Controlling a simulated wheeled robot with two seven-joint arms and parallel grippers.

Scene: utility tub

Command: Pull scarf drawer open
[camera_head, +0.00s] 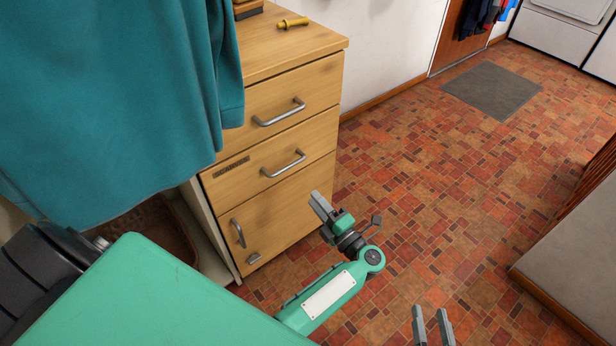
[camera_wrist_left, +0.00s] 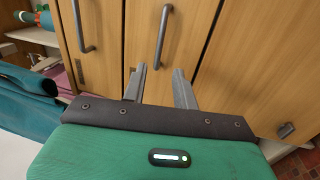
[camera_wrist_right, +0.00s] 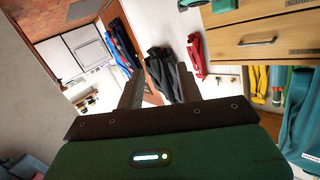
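A wooden cabinet has two drawers with grey bar handles, above a door. My right gripper (camera_head: 431,308) is open and empty above the floor.
The upper drawer (camera_head: 300,92) has its own handle. A yellow tool (camera_head: 292,22) lies on the cabinet top. A teal garment (camera_head: 110,90) hangs at the left. A grey mat (camera_head: 492,90) lies on the tiled floor, and the floor right of the cabinet is clear.

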